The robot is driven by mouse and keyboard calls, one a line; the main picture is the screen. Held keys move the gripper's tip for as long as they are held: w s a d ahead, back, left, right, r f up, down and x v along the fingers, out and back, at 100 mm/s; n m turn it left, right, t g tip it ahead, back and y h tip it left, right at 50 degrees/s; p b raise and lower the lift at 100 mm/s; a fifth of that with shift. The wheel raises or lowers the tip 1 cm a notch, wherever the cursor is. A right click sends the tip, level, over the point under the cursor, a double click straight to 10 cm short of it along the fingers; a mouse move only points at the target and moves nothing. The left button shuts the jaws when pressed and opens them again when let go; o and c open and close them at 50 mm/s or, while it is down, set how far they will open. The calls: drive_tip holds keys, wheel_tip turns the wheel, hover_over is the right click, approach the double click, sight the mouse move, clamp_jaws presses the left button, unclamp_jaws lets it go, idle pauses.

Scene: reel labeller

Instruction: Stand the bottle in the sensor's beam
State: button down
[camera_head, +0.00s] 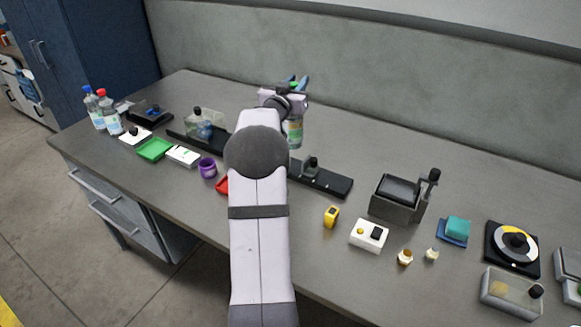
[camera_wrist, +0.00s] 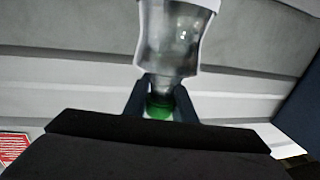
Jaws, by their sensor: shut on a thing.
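My gripper (camera_head: 291,84) is shut on a clear bottle (camera_head: 295,132) with a green cap, beyond my forearm. In the wrist view the fingers (camera_wrist: 160,98) close on either side of the bottle's neck, by the green cap, and the clear body (camera_wrist: 172,42) with a pale label extends away. The bottle looks roughly upright in the head view; my arm hides part of it, and I cannot tell whether its base touches anything. A long black rail (camera_head: 330,182) runs under my arm, with a small dark block (camera_head: 310,166) on it that may be the sensor. No beam is visible.
Two bottles (camera_head: 108,112) with blue and red caps stand at the far left. A clear box (camera_head: 200,122), a green tray (camera_head: 154,149) and a purple cup (camera_head: 208,168) are left of my arm. A grey device (camera_head: 396,199) and a white button box (camera_head: 369,235) are on the right.

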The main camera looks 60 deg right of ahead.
wheel_tip(320, 180, down, 9)
drive_tip(key=w+d+p, duration=0.1)
drive_tip(key=p, duration=0.1)
drive_tip(key=shift+w+f, duration=0.15)
drive_tip(key=shift+f, duration=0.05)
idle(0.9)
drive_tip(key=shift+f, duration=0.15)
drive_tip(key=c, duration=1.5)
unclamp_jaws()
drive_tip(key=shift+f, duration=0.15)
